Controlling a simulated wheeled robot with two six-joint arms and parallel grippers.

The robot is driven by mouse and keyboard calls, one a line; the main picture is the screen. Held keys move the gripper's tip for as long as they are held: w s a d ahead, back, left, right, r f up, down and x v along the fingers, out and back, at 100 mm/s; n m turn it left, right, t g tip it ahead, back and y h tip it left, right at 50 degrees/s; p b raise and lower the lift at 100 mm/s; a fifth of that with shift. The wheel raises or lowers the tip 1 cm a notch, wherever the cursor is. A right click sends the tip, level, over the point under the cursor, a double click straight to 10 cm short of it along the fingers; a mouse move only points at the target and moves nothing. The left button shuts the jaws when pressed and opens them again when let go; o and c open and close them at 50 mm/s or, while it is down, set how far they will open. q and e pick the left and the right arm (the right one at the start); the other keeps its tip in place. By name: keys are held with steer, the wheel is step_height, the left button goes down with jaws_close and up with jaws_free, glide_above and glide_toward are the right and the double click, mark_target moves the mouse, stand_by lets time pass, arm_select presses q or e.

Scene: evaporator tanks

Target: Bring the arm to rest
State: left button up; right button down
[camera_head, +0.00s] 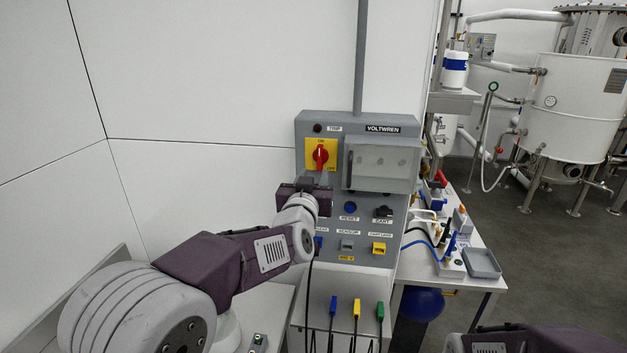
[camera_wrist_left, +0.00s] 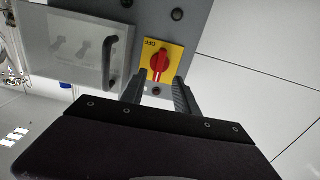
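My left arm comes in from the left toward the grey VOLTWREN panel (camera_head: 376,209). My left gripper (camera_head: 316,183) is just below the red rotary switch (camera_head: 320,154) on its yellow plate. The switch handle looks roughly upright, under the ON mark. In the left wrist view the two dark fingers of my left gripper (camera_wrist_left: 159,80) are spread apart with nothing between them. The red switch (camera_wrist_left: 160,67) shows just beyond their tips, and I cannot tell whether they touch it. Only part of my right arm shows at the lower right; its gripper is out of view.
The panel's clear-windowed cover (camera_head: 380,168) has a handle close beside the switch. A white side table (camera_head: 440,272) with a grey tray (camera_head: 482,263) stands to the right. White wall lies left.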

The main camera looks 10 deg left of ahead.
arm_select(q)
steer(key=s+a+f+g+b, duration=0.1)
steer(key=s+a+f+g, duration=0.25)
steer(key=f, duration=0.55)
steer(key=s+a+f+g+b, duration=0.1)
steer(key=s+a+f+g, duration=0.3)
steer(key=f, duration=0.5)
steer(key=s+a+f+g, duration=0.1)
steer(key=s+f+g, duration=0.3)
steer(key=s+f, duration=0.4)
steer(key=s+f+g, duration=0.5)
steer(key=s+f, duration=0.3)
steer(key=s, duration=0.9)
steer(key=shift+a+f, duration=0.35)
steer(key=shift+w, duration=0.1)
